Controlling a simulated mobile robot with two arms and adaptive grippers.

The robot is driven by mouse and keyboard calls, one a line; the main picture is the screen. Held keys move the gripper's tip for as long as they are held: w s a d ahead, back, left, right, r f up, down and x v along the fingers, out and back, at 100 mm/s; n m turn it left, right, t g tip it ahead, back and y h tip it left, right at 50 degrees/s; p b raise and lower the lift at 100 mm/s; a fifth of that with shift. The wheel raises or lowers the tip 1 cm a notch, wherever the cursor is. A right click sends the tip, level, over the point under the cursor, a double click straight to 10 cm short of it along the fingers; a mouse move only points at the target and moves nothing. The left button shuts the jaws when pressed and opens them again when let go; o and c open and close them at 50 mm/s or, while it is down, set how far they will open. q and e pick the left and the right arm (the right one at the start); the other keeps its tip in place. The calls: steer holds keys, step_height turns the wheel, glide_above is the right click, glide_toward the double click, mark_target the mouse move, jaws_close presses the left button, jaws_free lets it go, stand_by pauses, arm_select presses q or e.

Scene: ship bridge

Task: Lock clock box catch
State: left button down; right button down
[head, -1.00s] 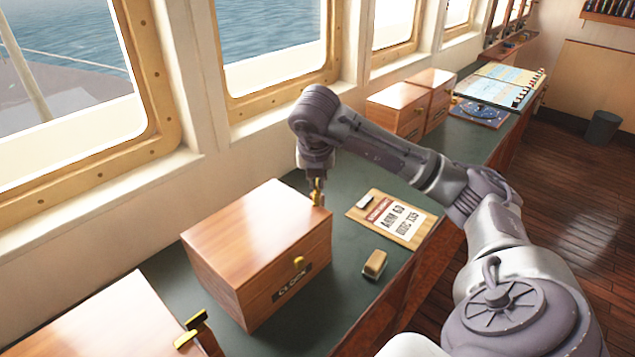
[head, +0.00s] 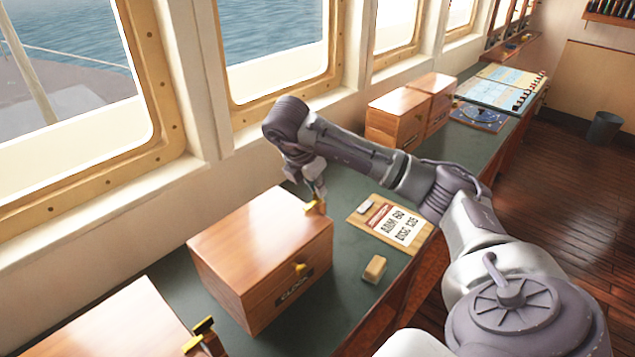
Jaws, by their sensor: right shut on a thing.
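The clock box (head: 245,245) is a closed wooden box with a dark name plate (head: 294,285) and a small yellow knob (head: 300,269) on its front. My right gripper (head: 314,204) is at the box's upper right corner, beyond the knob. It is shut on a small brass piece there, which looks like the catch. The fingers mostly hide this piece, so its exact position cannot be told. My right wrist leans, with the hand slanting down to the right towards the corner. I do not see my left gripper.
A clipboard (head: 360,222) and a small tan block (head: 375,269) lie on the green counter (head: 345,290) right of the box. Another wooden box (head: 105,325) with brass-and-black fittings is at lower left. Two wooden boxes (head: 395,118) stand farther back, by the windows.

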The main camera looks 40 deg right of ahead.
steer(key=shift+r, duration=0.1)
stand_by(0.4)
steer(key=c, duration=1.3)
jaws_free()
steer(key=shift+v, duration=5.95)
